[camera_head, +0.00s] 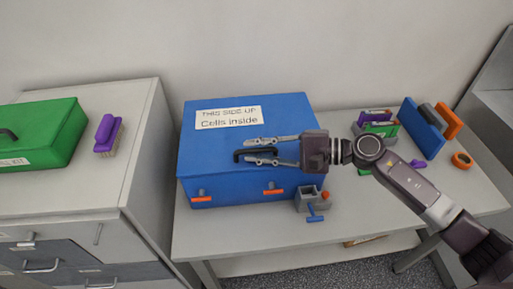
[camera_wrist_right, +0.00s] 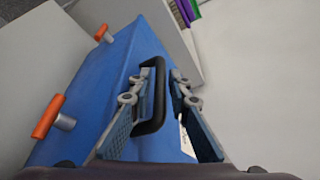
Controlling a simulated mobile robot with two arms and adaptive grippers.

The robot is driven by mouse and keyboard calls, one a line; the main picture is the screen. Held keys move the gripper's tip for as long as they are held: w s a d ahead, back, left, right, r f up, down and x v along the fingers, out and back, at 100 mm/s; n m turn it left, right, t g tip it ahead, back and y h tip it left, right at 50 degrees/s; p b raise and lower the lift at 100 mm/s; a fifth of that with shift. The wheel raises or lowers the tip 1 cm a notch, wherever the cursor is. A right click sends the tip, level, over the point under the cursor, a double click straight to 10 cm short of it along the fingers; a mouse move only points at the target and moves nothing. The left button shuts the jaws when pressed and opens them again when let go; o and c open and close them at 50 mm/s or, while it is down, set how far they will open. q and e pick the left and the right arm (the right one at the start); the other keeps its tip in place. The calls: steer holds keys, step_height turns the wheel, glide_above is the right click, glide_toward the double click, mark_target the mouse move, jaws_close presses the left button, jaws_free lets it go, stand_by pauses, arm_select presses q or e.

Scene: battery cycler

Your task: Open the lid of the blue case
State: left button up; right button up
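The blue case (camera_head: 225,165) stands on the light table with its lid closed; a white label (camera_head: 228,118) reading "THIS SIDE UP Cells inside" is on the lid. A black handle (camera_head: 240,155) sits on the lid near its front edge. Two orange latches, a left one (camera_head: 200,199) and a right one (camera_head: 273,191), are on the front face. My right gripper (camera_head: 265,151) is open, with one finger on each side of the handle. The wrist view shows the handle (camera_wrist_right: 159,100) between the fingers, with gaps beside it. My left gripper is out of view.
Right of the case are a small grey holder (camera_head: 310,198) with a blue handle, a blue and orange rack (camera_head: 424,125) and an orange ring (camera_head: 462,160). A green case (camera_head: 50,130) and a purple brush (camera_head: 107,132) lie on the left cabinet. A wall stands behind.

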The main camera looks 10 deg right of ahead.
steer(key=c, duration=0.4)
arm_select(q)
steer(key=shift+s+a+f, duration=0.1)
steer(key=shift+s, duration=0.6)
arm_select(e)
jaws_close()
steer(key=shift+w+r, duration=0.15)
steer(key=shift+r, duration=0.35)
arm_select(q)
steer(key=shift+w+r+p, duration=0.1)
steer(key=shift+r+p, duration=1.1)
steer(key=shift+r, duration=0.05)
arm_select(e)
steer(key=w+r+m+g+h, duration=0.1)
steer(key=w+r+m+g, duration=0.2)
steer(key=r, duration=1.1)
steer(key=shift+w+r+m, duration=0.3)
steer(key=shift+w+m, duration=0.7)
steer(key=shift+w, duration=1.3)
